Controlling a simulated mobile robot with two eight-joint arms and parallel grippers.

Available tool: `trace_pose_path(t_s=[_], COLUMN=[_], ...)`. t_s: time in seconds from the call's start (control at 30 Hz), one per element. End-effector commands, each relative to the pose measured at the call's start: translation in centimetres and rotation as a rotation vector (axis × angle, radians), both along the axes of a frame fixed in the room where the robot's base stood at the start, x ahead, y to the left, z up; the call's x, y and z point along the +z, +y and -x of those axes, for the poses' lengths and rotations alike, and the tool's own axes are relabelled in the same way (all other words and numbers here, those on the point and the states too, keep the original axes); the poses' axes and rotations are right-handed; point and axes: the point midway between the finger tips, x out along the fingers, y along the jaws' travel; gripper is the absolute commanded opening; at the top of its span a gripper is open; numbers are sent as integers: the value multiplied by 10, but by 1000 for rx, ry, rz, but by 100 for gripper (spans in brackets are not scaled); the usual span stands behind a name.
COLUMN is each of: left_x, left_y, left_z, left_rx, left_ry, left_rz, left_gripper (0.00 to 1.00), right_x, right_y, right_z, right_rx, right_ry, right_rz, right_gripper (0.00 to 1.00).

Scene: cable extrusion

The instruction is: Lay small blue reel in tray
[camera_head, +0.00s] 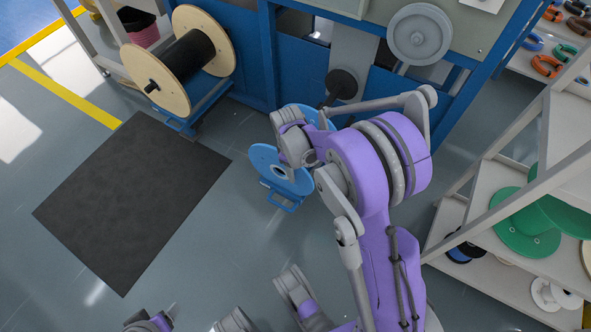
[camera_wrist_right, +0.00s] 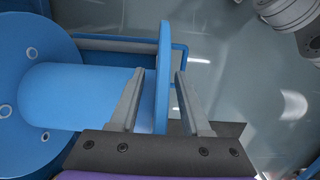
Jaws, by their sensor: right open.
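The small blue reel (camera_head: 264,160) sits on a low blue frame (camera_head: 285,206) on the floor, partly hidden by my right arm. In the right wrist view the reel (camera_wrist_right: 80,95) lies on its side, with its barrel and both flanges showing. My right gripper (camera_wrist_right: 160,74) is open, with one finger on each side of the near flange; I cannot tell whether either touches it. In the head view its fingers are mostly hidden. A purple and grey part of my left arm (camera_head: 150,322) shows at the bottom edge, its jaws unclear. I cannot identify a separate tray.
A blue machine (camera_head: 240,55) stands behind the reel. A large wooden-flanged reel (camera_head: 190,60) with black cable is at upper left. A dark mat (camera_head: 130,195) lies on clear floor at left. A shelf rack (camera_head: 475,195) with green reels (camera_head: 525,225) stands at right.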

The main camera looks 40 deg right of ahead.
Motion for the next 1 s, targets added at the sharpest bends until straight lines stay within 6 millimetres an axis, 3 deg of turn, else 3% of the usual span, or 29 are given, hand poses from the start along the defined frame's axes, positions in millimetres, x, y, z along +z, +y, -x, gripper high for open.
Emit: trace_pose_path(t_s=[0.17,0.4,0.6,1.0], left_x=[7,24,33,34], left_y=[0,0,0,0], left_z=[1,4,5,5], left_rx=[0,0,0,0], left_ry=[-1,-5,-7,-8], left_rz=[0,0,0,0], left_gripper=[69,69,69,69], right_x=[21,72,100,108], right_y=[1,3,4,5], right_z=[-1,-6,-9,-10], right_rx=[0,0,0,-1], right_ry=[0,-1,-1,-3], right_rz=[1,1,1,1], right_gripper=[47,47,47,47])
